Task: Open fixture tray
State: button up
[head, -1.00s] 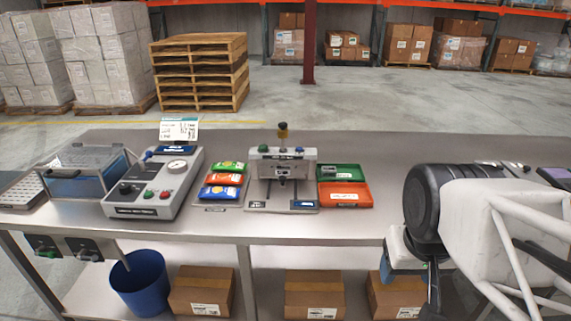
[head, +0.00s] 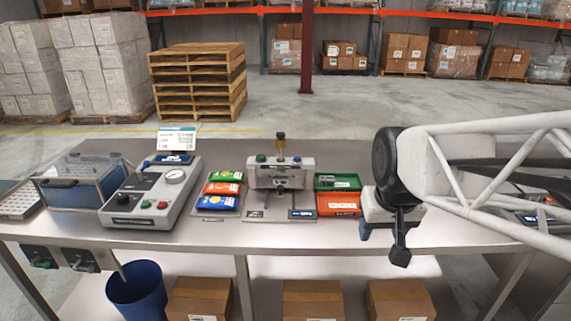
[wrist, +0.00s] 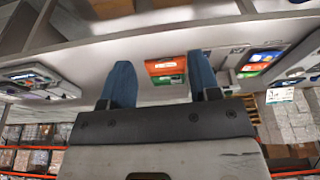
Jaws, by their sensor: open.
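A grey bench fixture (head: 281,172) stands at the middle of the steel bench in the head view.
A green bin (head: 338,182) and an orange bin (head: 338,204) stand between the fixture and my gripper. Coloured packets (head: 221,189) and a grey gauge unit (head: 152,196) stand left of the fixture. A blue bucket (head: 136,289) sits below the bench.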

jog(key=w+a, duration=0.4)
jog(key=w, duration=0.9)
jog(key=n+t+y, duration=0.1)
jog(key=n, duration=0.2)
send_near(280, 187)
jog(key=shift+d+f, duration=0.1)
jog(key=shift+f, duration=0.4)
jog(key=shift+f, duration=0.15)
jog(key=shift+x, duration=3.7)
jog(key=shift+w, duration=0.2)
grip_shut()
